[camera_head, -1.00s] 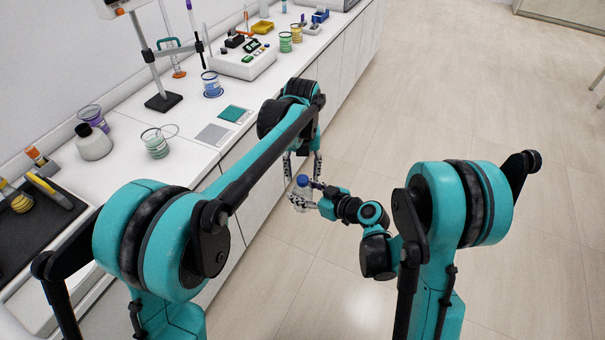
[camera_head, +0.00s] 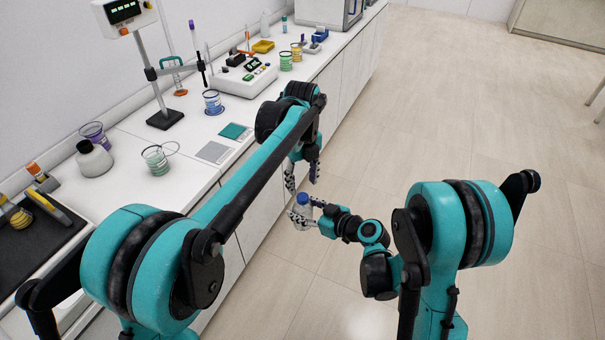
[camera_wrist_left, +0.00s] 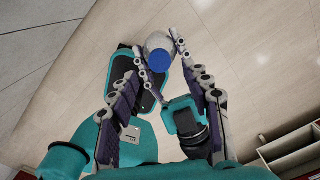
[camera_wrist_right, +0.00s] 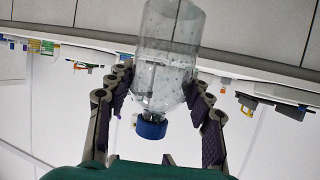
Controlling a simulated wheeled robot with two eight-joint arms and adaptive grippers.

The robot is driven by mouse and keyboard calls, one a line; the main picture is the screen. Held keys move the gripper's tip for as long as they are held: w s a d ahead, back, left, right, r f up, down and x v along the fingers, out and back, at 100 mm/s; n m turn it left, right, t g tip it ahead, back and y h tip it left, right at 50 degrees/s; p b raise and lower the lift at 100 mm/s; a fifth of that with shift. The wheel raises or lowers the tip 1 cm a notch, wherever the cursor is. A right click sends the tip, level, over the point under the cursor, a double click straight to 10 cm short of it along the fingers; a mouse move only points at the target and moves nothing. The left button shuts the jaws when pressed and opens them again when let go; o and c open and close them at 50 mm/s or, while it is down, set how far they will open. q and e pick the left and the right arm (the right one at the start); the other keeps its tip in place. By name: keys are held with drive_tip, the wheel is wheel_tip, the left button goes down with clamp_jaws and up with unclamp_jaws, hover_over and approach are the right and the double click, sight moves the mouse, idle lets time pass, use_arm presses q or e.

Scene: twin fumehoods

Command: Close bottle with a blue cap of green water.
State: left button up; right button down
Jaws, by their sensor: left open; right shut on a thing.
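A clear bottle (camera_head: 301,214) with a blue cap (camera_head: 303,198) is upright in front of the bench. My right gripper (camera_head: 303,220) is shut on its body. The right wrist view shows the clear bottle (camera_wrist_right: 170,45) between the fingers, with the blue cap (camera_wrist_right: 151,128) at its neck. No green shows in the bottle there. My left gripper (camera_head: 302,182) is open and empty, fingers pointing down just above the cap. The left wrist view looks down on the cap (camera_wrist_left: 161,61), apart from the left fingers. How tightly the cap is seated cannot be told.
The white bench (camera_head: 190,185) runs along the left, with a beaker of greenish content (camera_head: 155,160), a dark-capped bottle (camera_head: 94,158), a stand (camera_head: 165,119) and a white device (camera_head: 245,80). Open floor (camera_head: 460,130) lies to the right.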

use_arm(q)
drive_tip(key=n, duration=0.5)
drive_tip(key=shift+r, duration=0.2)
drive_tip(key=n, duration=0.5)
drive_tip(key=shift+r, duration=0.2)
drive_tip(key=n, duration=0.5)
drive_tip(key=shift+r, duration=0.2)
drive_tip(key=n, duration=0.4)
drive_tip(key=shift+r+n, duration=0.15)
drive_tip(key=shift+n, duration=0.25)
drive_tip(key=n, duration=0.4)
drive_tip(key=shift+r+n, duration=0.2)
drive_tip(key=shift+n, duration=0.2)
drive_tip(key=n, duration=0.5)
drive_tip(key=shift+r, duration=0.15)
drive_tip(key=n, duration=0.4)
drive_tip(key=shift+r, duration=0.15)
drive_tip(key=n, duration=0.3)
drive_tip(key=shift+r+n, duration=0.15)
drive_tip(key=shift+n, duration=0.25)
